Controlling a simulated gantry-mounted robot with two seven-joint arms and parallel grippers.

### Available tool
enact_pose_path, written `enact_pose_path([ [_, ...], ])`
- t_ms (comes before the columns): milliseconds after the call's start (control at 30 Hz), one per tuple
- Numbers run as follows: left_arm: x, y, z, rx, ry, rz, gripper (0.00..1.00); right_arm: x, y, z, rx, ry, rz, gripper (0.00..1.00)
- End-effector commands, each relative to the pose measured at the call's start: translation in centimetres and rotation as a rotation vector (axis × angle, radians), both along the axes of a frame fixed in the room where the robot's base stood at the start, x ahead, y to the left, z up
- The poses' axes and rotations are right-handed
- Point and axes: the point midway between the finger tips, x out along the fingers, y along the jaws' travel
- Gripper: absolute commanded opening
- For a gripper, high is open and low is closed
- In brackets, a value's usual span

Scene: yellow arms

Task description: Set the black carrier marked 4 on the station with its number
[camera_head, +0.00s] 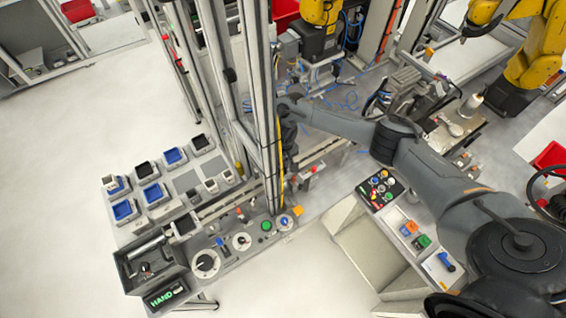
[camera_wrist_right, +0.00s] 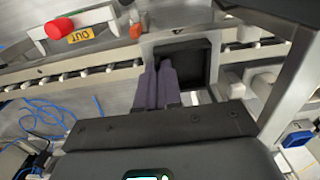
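In the right wrist view, a square black carrier (camera_wrist_right: 201,62) sits at the conveyor rail, its dark hollow facing the camera. My right gripper (camera_wrist_right: 159,66) has its two fingers close together at the carrier's left wall, seemingly with the wall between them. No number can be read on it. In the head view my right arm reaches from the lower right to the gantry post, and the right gripper (camera_head: 290,108) is partly hidden behind that post. Grey stations with black (camera_head: 146,171) and blue (camera_head: 124,210) inserts stand on the left bench; their numbers are too small to read. My left gripper is out of view.
A red button (camera_wrist_right: 60,28) and a yellow OUT label (camera_wrist_right: 80,36) are beside the rail. Upright posts (camera_head: 262,100) stand between the bench and my right arm. A grey bin (camera_head: 150,262) and a HAND display (camera_head: 165,296) are at the bench's front. Yellow robot arms (camera_head: 540,55) stand behind.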

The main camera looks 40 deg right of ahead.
Motion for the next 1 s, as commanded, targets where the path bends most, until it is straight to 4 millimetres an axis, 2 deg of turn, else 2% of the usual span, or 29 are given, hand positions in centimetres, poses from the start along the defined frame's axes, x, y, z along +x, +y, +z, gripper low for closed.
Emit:
enact_pose_path([
  [1000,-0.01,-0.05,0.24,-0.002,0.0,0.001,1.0,0.11,0.05,-0.72,0.001,-0.002,0.0,0.0],
])
